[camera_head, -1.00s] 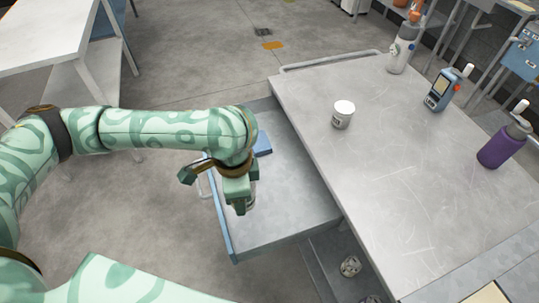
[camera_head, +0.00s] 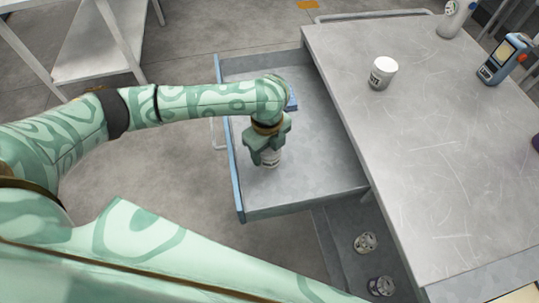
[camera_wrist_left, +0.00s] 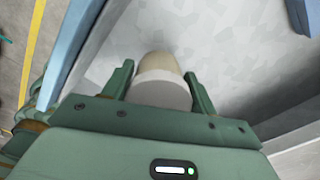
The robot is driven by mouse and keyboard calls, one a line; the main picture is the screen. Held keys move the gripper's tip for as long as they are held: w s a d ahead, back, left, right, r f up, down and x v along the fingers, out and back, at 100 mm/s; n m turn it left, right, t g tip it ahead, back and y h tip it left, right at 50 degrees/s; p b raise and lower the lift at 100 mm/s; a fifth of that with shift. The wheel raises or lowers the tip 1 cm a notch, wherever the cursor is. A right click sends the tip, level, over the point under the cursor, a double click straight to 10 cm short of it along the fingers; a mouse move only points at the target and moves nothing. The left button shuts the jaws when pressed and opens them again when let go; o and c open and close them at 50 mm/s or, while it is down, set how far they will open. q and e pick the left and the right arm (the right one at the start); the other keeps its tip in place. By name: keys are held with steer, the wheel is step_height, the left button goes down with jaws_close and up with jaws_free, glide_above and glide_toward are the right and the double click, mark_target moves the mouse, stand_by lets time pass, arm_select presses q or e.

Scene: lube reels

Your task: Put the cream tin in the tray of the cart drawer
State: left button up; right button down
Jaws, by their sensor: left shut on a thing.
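My left gripper (camera_head: 268,150) is shut on the cream tin (camera_head: 271,160), over the pulled-out cart drawer (camera_head: 317,165). The left wrist view shows the tin's cream part and a pale grey-white band (camera_wrist_left: 160,75) between the two fingers of my left gripper (camera_wrist_left: 159,80). The drawer has a grey floor and a blue front panel (camera_head: 237,185) on its left side. I cannot tell whether the tin touches the drawer floor. My right gripper is not in view.
A blue handheld device (camera_head: 503,62) and a bottle (camera_head: 453,20) stand further back. A blue object (camera_head: 292,101) lies in the drawer behind my wrist. Small round items (camera_head: 366,243) lie on a lower shelf.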

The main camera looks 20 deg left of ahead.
arm_select(q)
steer(key=shift+w+a+f, duration=0.2)
steer(key=shift+w+f, duration=0.25)
steer(key=shift+f, duration=0.05)
steer(key=f+b, duration=0.1)
steer(key=f, duration=0.1)
steer(key=f+b, duration=0.2)
steer(key=shift+w+a, duration=0.1)
steer(key=shift+w, duration=0.1)
steer(key=shift+r, duration=0.25)
steer(key=shift+c, duration=1)
steer(key=o, duration=1.3)
steer(key=shift+f, duration=0.15)
step_height(320, 180, up, 12)
steer(key=p, duration=0.6)
steer(key=shift+r, duration=0.2)
